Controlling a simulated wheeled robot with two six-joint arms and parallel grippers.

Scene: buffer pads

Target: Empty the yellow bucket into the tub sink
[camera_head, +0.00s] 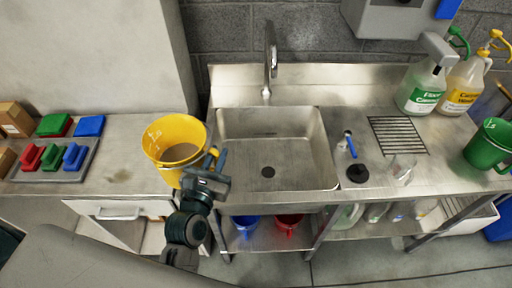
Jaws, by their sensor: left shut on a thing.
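The yellow bucket (172,132) is at the left edge of the sink, tilted a little, with brownish liquid (181,153) visible inside. My left gripper (213,165) is shut on the bucket at its right side, where a yellow part shows between the fingers. The tub sink (270,146) is a steel basin just right of the bucket, with a dark drain (268,172) in its floor; it looks empty. The bucket's underside is partly hidden. My right gripper is not in view.
A tall faucet (270,58) stands behind the sink. Right of it are a blue-handled brush (350,145), a black plug (357,173), spray bottles (422,88) and a green jug (489,146).

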